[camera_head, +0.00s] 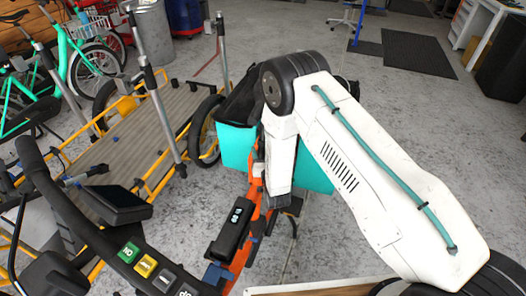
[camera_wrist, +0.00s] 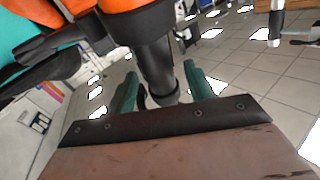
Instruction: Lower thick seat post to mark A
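In the wrist view a thick dark seat post (camera_wrist: 157,62) runs from an orange frame part (camera_wrist: 112,8) towards the picture's lower middle and gets thinner below a collar. My gripper (camera_wrist: 159,78) has two green fingers, one on each side of the post. They look open, with a narrow gap on the left side. A brown surface with a dark riveted edge (camera_wrist: 155,122), perhaps a saddle, fills the bottom and hides the post's near end. No mark A can be made out. In the head view my arm hides the gripper and the post; the orange bike frame (camera_head: 240,262) shows below it.
A teal box (camera_head: 237,147) sits beside the orange bike's frame. A yellow cargo bike (camera_head: 128,138) with a slatted deck and upright metal posts stands at left. Black handlebars (camera_head: 92,243) with a display are near the lower left.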

